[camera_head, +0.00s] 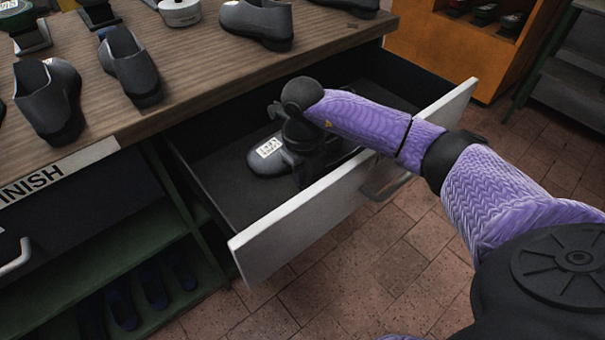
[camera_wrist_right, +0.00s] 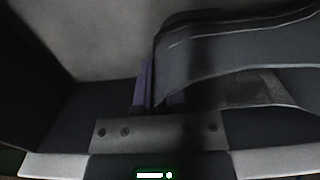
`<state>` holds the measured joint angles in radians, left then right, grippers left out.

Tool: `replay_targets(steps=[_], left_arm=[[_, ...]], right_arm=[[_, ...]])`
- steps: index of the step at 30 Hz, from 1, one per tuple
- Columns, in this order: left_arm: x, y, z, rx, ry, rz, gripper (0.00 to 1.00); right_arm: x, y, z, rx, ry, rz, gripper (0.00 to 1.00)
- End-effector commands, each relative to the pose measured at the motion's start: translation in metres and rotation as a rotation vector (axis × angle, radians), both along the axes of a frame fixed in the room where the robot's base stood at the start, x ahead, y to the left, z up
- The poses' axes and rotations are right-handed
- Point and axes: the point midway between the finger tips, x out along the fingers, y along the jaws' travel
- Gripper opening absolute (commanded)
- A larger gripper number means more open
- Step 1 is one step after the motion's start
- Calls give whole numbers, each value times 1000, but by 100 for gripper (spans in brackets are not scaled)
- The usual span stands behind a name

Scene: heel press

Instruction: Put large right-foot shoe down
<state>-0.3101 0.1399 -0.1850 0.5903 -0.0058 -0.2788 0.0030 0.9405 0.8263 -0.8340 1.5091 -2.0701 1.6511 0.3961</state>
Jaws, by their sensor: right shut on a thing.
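A dark grey shoe (camera_head: 266,163) with a white label on its toe is inside the open drawer, its toe pointing left. My right gripper (camera_head: 303,165) reaches down into the drawer and is shut on this shoe. The gripper and forearm hide much of the shoe's rear part. In the right wrist view the shoe (camera_wrist_right: 235,55) fills the upper right, beside the purple fingers of my right gripper (camera_wrist_right: 160,92). The shoe is at or close to the drawer floor; I cannot tell whether it touches. My left gripper is out of view.
The drawer (camera_head: 295,222) stands pulled out, with bare floor left of the shoe. The wooden bench top (camera_head: 190,60) above holds several dark shoes, including one near its edge (camera_head: 258,22). An orange cabinet (camera_head: 430,40) stands at the back right.

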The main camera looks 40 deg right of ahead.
Motion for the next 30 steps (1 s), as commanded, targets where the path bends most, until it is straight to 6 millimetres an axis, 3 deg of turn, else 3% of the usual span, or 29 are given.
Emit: replay_targets(steps=[5,6,11,20,30], left_arm=[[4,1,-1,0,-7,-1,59],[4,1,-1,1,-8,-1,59],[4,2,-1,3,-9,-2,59],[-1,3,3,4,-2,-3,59],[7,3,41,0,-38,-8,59]], right_arm=[[0,0,-1,-1,-1,0,0],[0,0,-1,0,0,0,19],[0,0,-1,0,0,0,50],[0,0,4,0,-2,0,50],[1,0,96,1,-7,0,50]])
